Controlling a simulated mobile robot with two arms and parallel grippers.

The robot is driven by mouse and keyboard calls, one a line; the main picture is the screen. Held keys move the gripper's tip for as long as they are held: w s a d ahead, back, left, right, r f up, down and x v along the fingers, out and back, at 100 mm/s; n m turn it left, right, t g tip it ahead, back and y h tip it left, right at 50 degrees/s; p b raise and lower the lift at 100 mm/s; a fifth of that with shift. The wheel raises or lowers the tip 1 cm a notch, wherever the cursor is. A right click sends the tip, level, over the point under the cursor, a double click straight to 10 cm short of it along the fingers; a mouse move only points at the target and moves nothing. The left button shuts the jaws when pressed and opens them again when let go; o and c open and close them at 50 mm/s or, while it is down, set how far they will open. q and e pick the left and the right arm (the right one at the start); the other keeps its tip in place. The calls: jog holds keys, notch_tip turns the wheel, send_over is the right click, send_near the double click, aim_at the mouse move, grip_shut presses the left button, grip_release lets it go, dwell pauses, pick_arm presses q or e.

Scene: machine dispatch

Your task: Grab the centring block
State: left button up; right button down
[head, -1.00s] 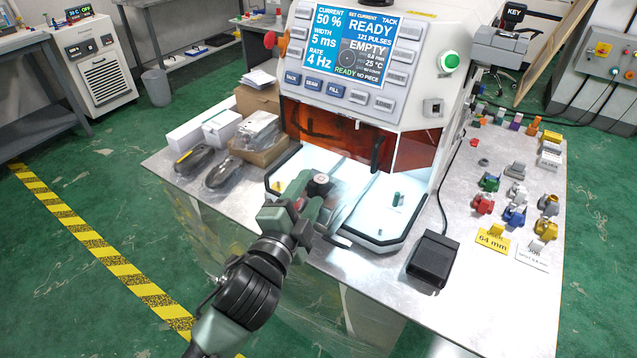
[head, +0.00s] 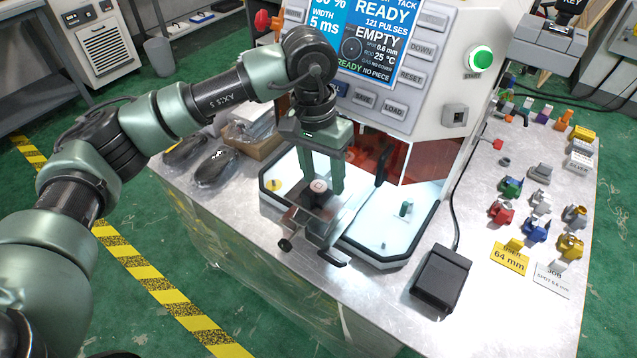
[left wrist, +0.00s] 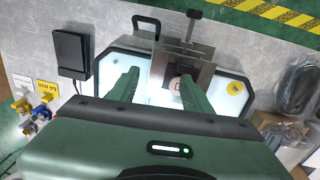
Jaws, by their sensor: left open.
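A small dark block with a pale pinkish top, which looks like the centring block (head: 318,188), sits in a grey metal vise (head: 306,222) at the front of the machine's lit work tray. My left gripper (head: 322,182) points down over it, open, with its fingers on either side of the block. Contact cannot be told. In the left wrist view the pale top of the block (left wrist: 177,86) shows between my left gripper's fingers (left wrist: 160,80), nearer the right one. The vise (left wrist: 183,62) partly surrounds it. My right gripper is not in view.
The welding machine (head: 400,100) with its screen rises close behind my left gripper. A black pedal (head: 440,280) lies right of the tray. Several coloured clamps and tags stand on the right of the table. Bagged parts and boxes are on the left.

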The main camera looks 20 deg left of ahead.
aim_at(308, 192)
pick_arm(q)
jog(key=shift+w+a+r+y, duration=0.15)
jog(key=shift+w+a+y, duration=0.1)
jog(key=shift+a, duration=0.35)
jog(key=shift+w+a+r+y, duration=0.15)
jog(key=shift+w+a+y, duration=0.1)
jog(key=shift+a, duration=0.3)
jog(key=shift+a+f, duration=0.2)
jog(key=shift+a, duration=0.1)
jog(key=f+p, duration=0.2)
jog(key=f, duration=0.1)
jog(key=f+p, duration=0.1)
jog(key=f, duration=0.2)
jog(key=shift+s+a+f+p, duration=0.1)
jog(key=shift+s+a+p, duration=0.1)
jog(key=shift+p, duration=0.15)
jog(key=shift+f, duration=0.4)
grip_shut()
